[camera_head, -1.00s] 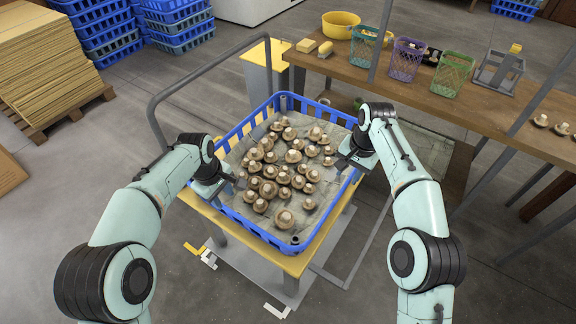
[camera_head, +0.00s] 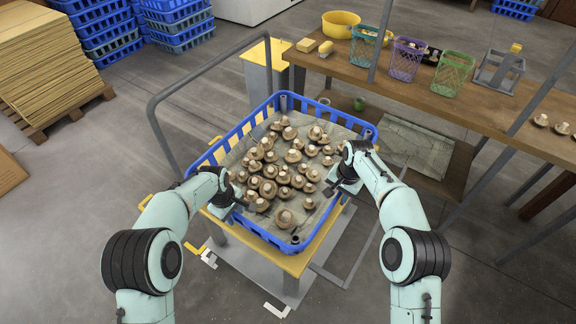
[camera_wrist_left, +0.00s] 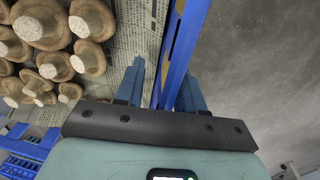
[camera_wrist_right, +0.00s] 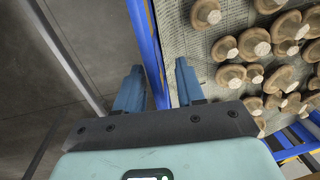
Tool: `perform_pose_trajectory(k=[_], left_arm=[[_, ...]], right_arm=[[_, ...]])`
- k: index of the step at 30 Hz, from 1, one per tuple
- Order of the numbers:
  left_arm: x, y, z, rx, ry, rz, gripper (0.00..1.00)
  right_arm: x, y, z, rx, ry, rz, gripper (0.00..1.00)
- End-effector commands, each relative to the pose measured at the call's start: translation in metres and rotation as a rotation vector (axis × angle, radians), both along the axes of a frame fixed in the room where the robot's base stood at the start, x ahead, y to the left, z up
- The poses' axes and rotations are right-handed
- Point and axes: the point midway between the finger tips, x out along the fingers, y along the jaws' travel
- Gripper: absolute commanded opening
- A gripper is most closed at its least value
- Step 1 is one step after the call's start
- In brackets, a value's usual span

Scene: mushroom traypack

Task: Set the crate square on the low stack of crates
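The blue crate (camera_head: 268,236), lined and full of brown mushrooms, rests on a yellow-topped cart in the head view. My left gripper (camera_head: 238,199) is at its left side and my right gripper (camera_head: 334,188) at its right side. In the left wrist view the crate wall (camera_wrist_left: 181,50) runs between the open left fingers. In the right wrist view the crate wall (camera_wrist_right: 146,40) runs between the open right fingers, with gaps showing. Blue crate stacks stand at the back left, one (camera_head: 105,38) taller-looking and one (camera_head: 180,30) beside it; their full heights are cut off.
The cart (camera_head: 298,266) has a grey push frame (camera_head: 152,118) at its left and back. A wooden bench (camera_head: 420,95) with baskets stands at the right. A yellow-lidded bin (camera_head: 262,78) stands behind the crate. Flat cardboard (camera_head: 45,60) is piled at the left. Floor left of the cart is clear.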

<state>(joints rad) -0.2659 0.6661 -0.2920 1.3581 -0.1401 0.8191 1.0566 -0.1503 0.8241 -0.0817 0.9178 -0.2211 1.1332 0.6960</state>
Motion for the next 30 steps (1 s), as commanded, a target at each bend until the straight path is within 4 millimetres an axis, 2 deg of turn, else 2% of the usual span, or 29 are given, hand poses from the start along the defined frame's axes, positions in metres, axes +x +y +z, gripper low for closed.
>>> perform_pose_trajectory(k=[4, 13, 14, 15, 17, 30], left_arm=[[0.0010, -0.0008, -0.0081, -0.001, -0.001, 0.000, 0.38], [0.0011, -0.0007, -0.0095, -0.001, -0.001, 0.000, 0.38], [0.0011, -0.0007, -0.0094, -0.001, -0.001, 0.000, 0.32], [0.0011, -0.0007, -0.0094, -0.001, -0.001, 0.000, 0.19], [0.0011, -0.0007, -0.0093, -0.001, -0.001, 0.000, 0.00], [0.0011, -0.0005, -0.0090, -0.001, -0.001, 0.000, 0.00]], right_arm=[[0.0006, 0.0011, -0.0081, 0.001, -0.001, 0.000, 0.38], [0.0007, 0.0014, -0.0095, 0.001, -0.001, 0.000, 0.38], [0.0006, 0.0013, -0.0094, 0.001, -0.001, 0.000, 0.32], [0.0006, 0.0013, -0.0094, 0.001, -0.001, 0.000, 0.19], [0.0007, 0.0013, -0.0093, 0.001, -0.001, 0.000, 0.00], [0.0008, 0.0012, -0.0089, 0.001, -0.001, 0.000, 0.00]])
